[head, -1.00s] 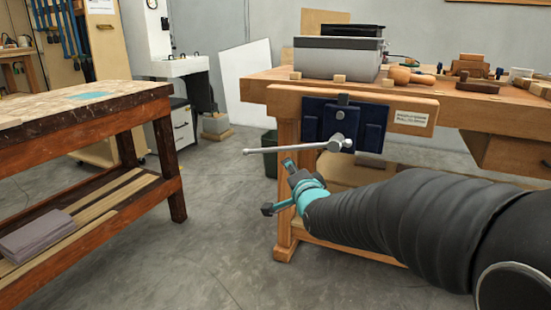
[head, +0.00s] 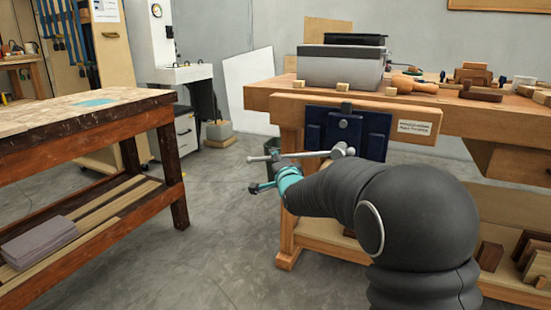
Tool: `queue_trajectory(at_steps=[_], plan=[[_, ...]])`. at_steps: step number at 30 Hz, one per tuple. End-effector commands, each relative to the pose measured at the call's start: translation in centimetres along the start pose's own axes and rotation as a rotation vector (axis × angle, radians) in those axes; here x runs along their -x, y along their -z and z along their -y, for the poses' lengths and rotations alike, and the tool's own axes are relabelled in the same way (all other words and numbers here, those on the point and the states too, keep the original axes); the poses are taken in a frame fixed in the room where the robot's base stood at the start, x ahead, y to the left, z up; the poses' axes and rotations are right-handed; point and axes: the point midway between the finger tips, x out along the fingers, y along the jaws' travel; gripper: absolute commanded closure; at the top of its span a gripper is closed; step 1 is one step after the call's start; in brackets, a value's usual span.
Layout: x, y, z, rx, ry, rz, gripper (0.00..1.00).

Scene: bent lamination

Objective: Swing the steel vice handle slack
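The steel vice handle (head: 310,154) is a thin bar that runs nearly level to the left from a round hub (head: 343,151) low on the dark blue vice (head: 376,133). The vice is fixed to the front of the wooden workbench. My gripper (head: 263,173) is at the left, free end of the handle, with its teal and dark fingers spread apart. Its upper finger overlaps the bar in the picture, and the lower finger is below it. I cannot tell whether a finger touches the bar. My arm hides the lower part of the vice.
The workbench (head: 280,97) carries a grey box (head: 340,68) and several wooden pieces. A second, stained table (head: 75,128) stands at the left with a lower shelf. Grey floor (head: 225,225) lies clear between them. Wood offcuts stand under the bench at the right.

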Motion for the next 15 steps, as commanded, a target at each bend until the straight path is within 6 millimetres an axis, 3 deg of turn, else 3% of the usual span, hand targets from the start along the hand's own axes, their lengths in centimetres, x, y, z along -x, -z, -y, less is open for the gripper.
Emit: queue_trajectory(at_steps=[6, 15], plan=[[-1.6, 0.0, 0.0, 0.0, -0.001, 0.0, 0.59], [-1.7, 0.0, 0.0, 0.0, -0.001, 0.0, 0.59]])
